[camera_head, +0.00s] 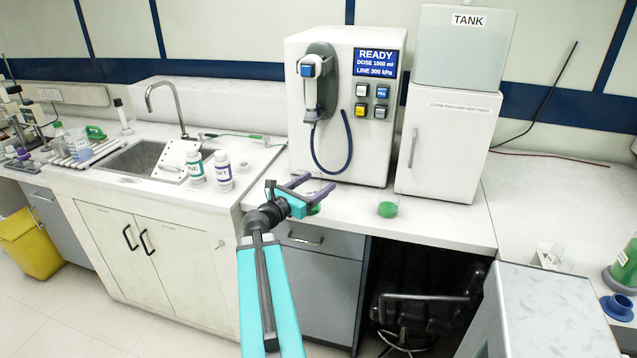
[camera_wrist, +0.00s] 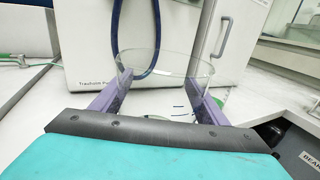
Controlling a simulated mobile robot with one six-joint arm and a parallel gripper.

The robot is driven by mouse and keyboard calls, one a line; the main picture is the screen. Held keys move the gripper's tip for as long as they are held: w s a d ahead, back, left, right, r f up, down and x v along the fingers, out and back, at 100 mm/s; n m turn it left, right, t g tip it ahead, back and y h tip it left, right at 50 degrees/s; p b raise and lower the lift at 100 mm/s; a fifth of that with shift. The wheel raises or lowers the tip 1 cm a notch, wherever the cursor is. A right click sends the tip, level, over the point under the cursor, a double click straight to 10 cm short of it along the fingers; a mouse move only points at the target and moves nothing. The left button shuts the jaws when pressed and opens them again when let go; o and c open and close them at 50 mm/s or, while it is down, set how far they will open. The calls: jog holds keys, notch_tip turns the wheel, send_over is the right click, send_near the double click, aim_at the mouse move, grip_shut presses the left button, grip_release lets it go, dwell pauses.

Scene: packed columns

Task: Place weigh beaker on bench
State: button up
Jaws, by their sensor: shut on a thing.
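My gripper (camera_head: 318,185) is shut on a clear glass beaker (camera_wrist: 165,68), one purple finger on each side of it in the wrist view. The beaker's rim and upper wall show there; its lower part is hidden behind the gripper body.
The dosing machine (camera_head: 345,105), reading READY, stands behind, with a blue hose looping down. The tank cabinet (camera_head: 450,145) is right of it. Two white bottles (camera_head: 222,171) stand left, near the sink (camera_head: 140,160). Bench space before the cabinet is clear.

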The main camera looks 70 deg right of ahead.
jog(key=shift+d+f+b, duration=0.1)
jog(key=shift+d+b, duration=0.15)
jog(key=shift+b, duration=0.6)
jog(key=w+d+f+p, duration=0.1)
jog(key=w+d+p, duration=0.2)
jog(key=d, duration=1)
jog(key=shift+w, duration=0.2)
jog(key=shift+p, duration=0.3)
jog(key=shift+f+p, duration=0.55)
jog(key=shift+f, duration=1.2)
jog(key=shift+f, duration=0.15)
jog(key=o, duration=1.2)
jog(key=shift+a, duration=0.15)
